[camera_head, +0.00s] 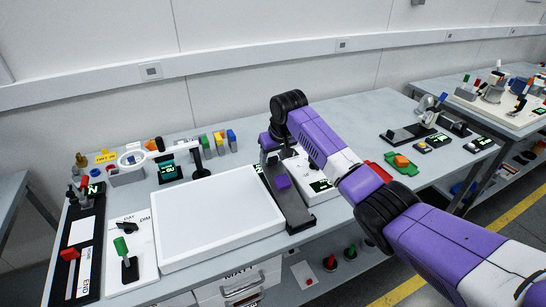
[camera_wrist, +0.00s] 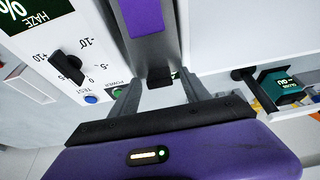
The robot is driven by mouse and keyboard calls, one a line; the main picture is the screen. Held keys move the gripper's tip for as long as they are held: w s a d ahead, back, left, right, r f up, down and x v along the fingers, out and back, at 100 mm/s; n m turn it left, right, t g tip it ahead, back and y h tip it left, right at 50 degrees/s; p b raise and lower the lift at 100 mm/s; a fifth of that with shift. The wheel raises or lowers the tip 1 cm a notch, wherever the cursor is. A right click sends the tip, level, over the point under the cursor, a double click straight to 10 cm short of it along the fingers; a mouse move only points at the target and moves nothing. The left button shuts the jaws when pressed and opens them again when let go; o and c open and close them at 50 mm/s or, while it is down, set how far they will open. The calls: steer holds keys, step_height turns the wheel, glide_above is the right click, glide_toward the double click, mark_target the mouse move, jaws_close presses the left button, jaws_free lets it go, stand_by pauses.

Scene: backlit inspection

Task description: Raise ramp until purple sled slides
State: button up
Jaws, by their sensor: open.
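The ramp (camera_head: 296,212) is a long dark grey track right of the white light panel, and it looks low. The purple sled (camera_head: 283,182) sits on its upper half, towards the far end. In the wrist view the ramp (camera_wrist: 152,50) runs up the picture with the purple sled (camera_wrist: 146,16) at the top edge. My gripper (camera_head: 270,154) is at the ramp's far end. In the wrist view my gripper (camera_wrist: 156,88) is open, its fingers on either side of the ramp's end. I cannot tell if they touch it.
The white light panel (camera_head: 215,215) lies left of the ramp. A white haze meter with a dial (camera_wrist: 67,67) stands close on its other side. A magnifier (camera_head: 133,158) and small coloured blocks (camera_head: 225,138) stand at the back. A green tray (camera_head: 401,164) lies to the right.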

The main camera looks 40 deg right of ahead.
steer(key=shift+c, duration=0.4)
jaws_close()
steer(key=shift+r, duration=0.15)
stand_by(0.8)
